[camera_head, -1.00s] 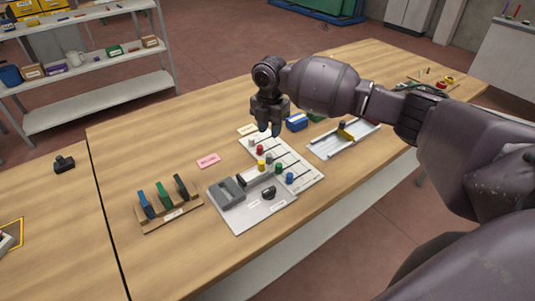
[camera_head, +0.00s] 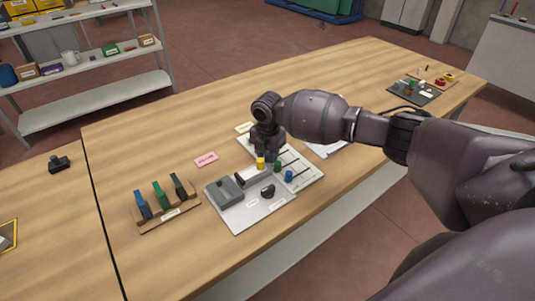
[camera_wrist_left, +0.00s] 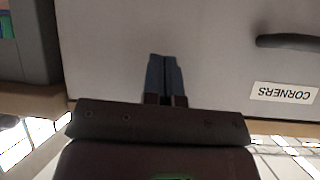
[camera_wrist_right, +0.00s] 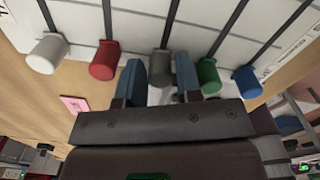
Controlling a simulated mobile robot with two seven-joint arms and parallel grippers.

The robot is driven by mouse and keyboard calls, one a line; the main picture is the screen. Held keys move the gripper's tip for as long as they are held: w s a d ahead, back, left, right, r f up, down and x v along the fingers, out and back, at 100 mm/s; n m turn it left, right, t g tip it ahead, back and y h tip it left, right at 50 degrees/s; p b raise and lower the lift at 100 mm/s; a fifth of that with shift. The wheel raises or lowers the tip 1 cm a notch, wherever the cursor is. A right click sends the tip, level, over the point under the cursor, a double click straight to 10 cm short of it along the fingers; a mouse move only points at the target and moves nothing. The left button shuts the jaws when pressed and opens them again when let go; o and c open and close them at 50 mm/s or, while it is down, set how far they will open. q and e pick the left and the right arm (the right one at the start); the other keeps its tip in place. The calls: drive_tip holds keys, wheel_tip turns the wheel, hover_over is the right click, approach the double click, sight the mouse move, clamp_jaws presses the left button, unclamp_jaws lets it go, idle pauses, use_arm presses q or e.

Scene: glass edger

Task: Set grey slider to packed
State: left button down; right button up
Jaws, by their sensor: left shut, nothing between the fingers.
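The slider board (camera_head: 310,177) lies on the table, with coloured knobs on its slots. The grey slider knob (camera_wrist_right: 160,65) stands between the red knob (camera_wrist_right: 105,60) and green knob (camera_wrist_right: 208,78) in the right wrist view. My right gripper (camera_wrist_right: 160,80) is open, one finger on each side of the grey knob; I cannot tell whether they touch it. In the head view this gripper (camera_head: 269,156) is low over the board and hides the grey knob. My left gripper (camera_wrist_left: 165,75) is shut and empty, seen only in its wrist view.
A white knob (camera_wrist_right: 42,55) and blue knob (camera_wrist_right: 247,82) are at the row's ends. A yellow knob (camera_head: 261,163) is close to my right gripper. A grey device panel (camera_head: 238,210) and wooden rack (camera_head: 165,217) stand left. A pink label (camera_head: 206,159) lies behind.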

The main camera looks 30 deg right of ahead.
clamp_jaws()
drive_tip(key=shift+w+d, duration=0.15)
drive_tip(key=shift+d, duration=0.9)
drive_tip(key=shift+w+d, duration=0.15)
drive_tip(key=shift+d, duration=0.9)
drive_tip(key=shift+c, duration=0.2)
unclamp_jaws()
drive_tip(key=shift+a, duration=0.1)
drive_tip(key=shift+o, duration=0.2)
drive_tip(key=shift+r, duration=0.1)
wheel_tip(320, 180, up, 11)
drive_tip(key=shift+f+p, duration=0.2)
drive_tip(key=shift+p, duration=0.15)
